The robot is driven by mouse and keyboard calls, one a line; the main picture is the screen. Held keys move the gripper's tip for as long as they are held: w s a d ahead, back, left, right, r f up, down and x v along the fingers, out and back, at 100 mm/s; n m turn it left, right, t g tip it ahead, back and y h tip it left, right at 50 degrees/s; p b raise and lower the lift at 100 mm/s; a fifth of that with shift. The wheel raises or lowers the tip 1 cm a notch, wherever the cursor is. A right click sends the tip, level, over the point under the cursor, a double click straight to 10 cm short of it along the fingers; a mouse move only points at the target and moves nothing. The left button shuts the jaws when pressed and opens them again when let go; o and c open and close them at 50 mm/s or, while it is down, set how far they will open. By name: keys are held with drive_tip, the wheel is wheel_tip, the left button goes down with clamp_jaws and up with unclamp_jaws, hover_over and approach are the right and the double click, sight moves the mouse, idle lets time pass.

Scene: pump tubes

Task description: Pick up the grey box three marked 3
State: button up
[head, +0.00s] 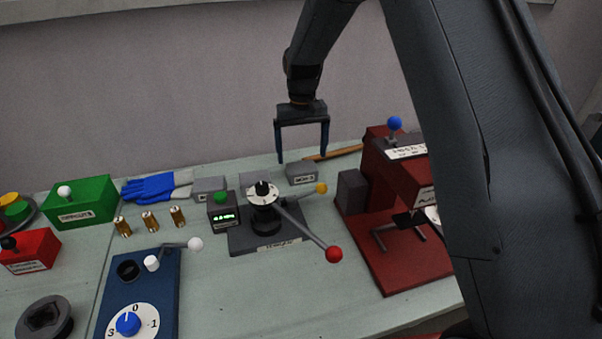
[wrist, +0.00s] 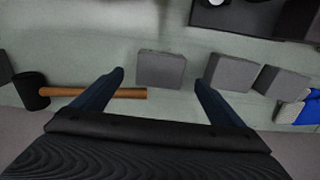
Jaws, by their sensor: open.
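Three small grey boxes stand in a row near the back of the bench. The rightmost in the head view (head: 302,174) has a front label that is too small to read surely but seems to end in 3. In the wrist view this grey box (wrist: 160,70) lies between my fingertips, with space on both sides. The middle box (wrist: 233,72) and the left box (head: 208,186) are beside it; the left one also shows in the wrist view (wrist: 282,82). My gripper (head: 303,158) is open and empty, pointing down above the rightmost box. It also shows in the wrist view (wrist: 161,80).
A hammer with a wooden handle (wrist: 110,93) lies next to the box, behind the red press (head: 405,270). A dark fixture with a red-knobbed lever (head: 334,254) stands in front. Blue gloves (head: 150,187) and a green box (head: 80,203) are at left. The wall is close behind.

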sight(302, 166)
drive_tip(key=shift+f+p, duration=1.55)
drive_tip(key=shift+f, duration=1.8)
drive_tip(key=shift+c, duration=0.2)
drive_tip(key=c, duration=1.2)
